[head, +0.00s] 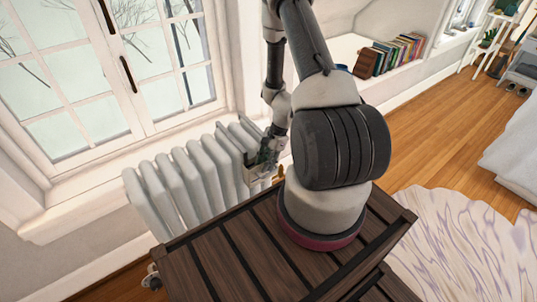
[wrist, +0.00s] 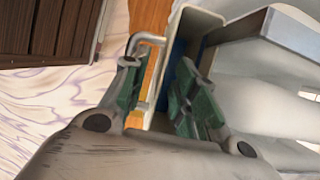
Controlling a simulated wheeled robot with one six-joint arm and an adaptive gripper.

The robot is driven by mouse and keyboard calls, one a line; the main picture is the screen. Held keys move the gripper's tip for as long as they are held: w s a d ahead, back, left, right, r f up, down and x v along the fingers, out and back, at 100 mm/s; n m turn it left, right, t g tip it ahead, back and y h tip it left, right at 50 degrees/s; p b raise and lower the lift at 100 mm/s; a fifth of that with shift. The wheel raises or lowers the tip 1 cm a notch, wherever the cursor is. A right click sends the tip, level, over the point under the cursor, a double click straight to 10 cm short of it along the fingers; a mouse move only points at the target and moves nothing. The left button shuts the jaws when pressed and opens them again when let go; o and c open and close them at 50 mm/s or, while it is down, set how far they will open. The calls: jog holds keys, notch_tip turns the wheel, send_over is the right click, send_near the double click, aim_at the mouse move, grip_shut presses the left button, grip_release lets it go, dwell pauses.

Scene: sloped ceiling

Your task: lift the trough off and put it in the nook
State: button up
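I cannot tell whether either finger touches. A white recess (head: 345,46) beside the window may be the nook.
Several books (head: 397,54) stand in the recess, with a small blue item at its left. The window (head: 110,65) is behind the radiator. A pale patterned rug (head: 455,235) and wood floor (head: 415,115) lie open on the right.

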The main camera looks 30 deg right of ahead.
jog(key=shift+a+f, duration=0.25)
jog(key=shift+f, duration=0.3)
jog(key=shift+c, duration=0.2)
grip_shut()
jog(key=shift+r, duration=0.1)
jog(key=shift+r, duration=2.65)
